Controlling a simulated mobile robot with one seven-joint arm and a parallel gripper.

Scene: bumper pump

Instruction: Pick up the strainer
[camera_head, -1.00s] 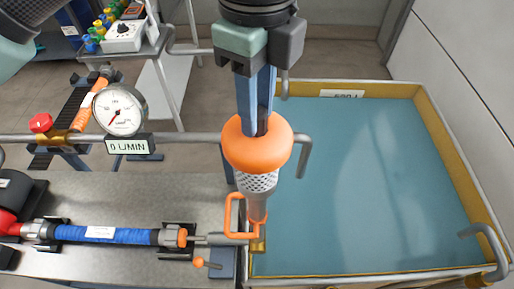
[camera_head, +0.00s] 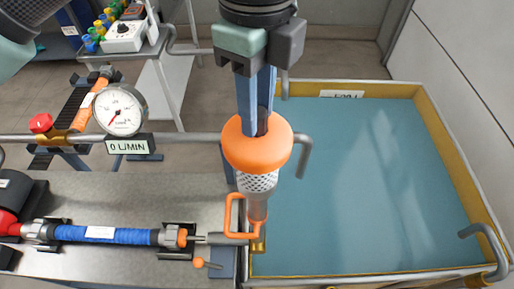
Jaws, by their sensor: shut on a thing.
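The strainer (camera_head: 257,183) has a perforated grey metal body, an orange collar (camera_head: 257,150) on top and an orange loop handle at its lower left. It hangs upright below my gripper (camera_head: 257,115), at the left edge of the water tank. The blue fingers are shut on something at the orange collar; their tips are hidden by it. The strainer's lower end is close to a brass fitting (camera_head: 259,243) at the tank's corner; whether they touch I cannot tell.
The yellow-rimmed water tank (camera_head: 448,150) fills the right side. A grey bench (camera_head: 120,195) at the left carries a blue hose (camera_head: 120,235) in clamps. A pressure gauge (camera_head: 119,110) and a pipe rail (camera_head: 190,138) stand behind it.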

